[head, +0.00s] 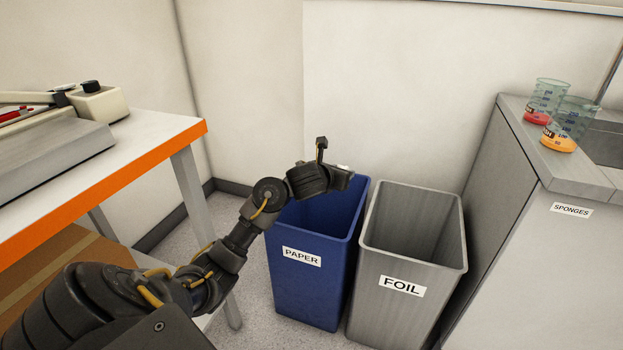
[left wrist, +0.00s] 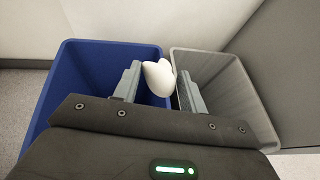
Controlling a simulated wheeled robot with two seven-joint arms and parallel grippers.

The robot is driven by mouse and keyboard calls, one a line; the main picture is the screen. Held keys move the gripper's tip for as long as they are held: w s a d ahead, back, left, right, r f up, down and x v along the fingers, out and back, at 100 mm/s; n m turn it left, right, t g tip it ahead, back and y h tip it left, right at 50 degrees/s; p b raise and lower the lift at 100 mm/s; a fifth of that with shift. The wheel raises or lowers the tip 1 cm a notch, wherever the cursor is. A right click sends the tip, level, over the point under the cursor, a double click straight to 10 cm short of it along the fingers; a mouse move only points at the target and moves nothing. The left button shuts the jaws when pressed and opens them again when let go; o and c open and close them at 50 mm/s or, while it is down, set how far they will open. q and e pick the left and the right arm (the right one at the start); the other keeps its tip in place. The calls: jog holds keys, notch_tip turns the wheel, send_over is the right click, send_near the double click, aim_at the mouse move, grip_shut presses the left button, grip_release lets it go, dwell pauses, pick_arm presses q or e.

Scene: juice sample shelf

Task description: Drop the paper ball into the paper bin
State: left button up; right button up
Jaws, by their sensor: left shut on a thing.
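My left gripper (head: 343,174) is above the blue bin labelled PAPER (head: 308,290), toward the right side of its opening. In the left wrist view my left gripper (left wrist: 159,88) is shut on the white paper ball (left wrist: 158,76), which sits between its two fingers. The blue bin (left wrist: 50,100) lies below and to the left there; the ball appears near the blue bin's right edge, by the gap between the bins. In the head view the ball is mostly hidden by the gripper. My right gripper is in neither view.
A grey bin labelled FOIL (head: 400,312) stands just right of the blue bin. A grey cabinet (head: 520,215) with a SPONGES label and two beakers (head: 562,130) is at the right. An orange-edged table (head: 150,130) is at the left.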

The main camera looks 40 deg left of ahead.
pick_arm(q)
jog(key=w+a+f+m+h, duration=0.1)
jog(key=a+f+m+h, duration=0.1)
jog(key=a+f, duration=0.5)
jog(key=a+h, duration=0.1)
jog(key=a, duration=0.3)
jog(key=shift+a+f+m, duration=0.3)
jog(key=shift+f+m, duration=0.1)
jog(key=shift+w, duration=0.1)
jog(key=shift+f+b, duration=1.9)
jog(key=shift+f, duration=1.1)
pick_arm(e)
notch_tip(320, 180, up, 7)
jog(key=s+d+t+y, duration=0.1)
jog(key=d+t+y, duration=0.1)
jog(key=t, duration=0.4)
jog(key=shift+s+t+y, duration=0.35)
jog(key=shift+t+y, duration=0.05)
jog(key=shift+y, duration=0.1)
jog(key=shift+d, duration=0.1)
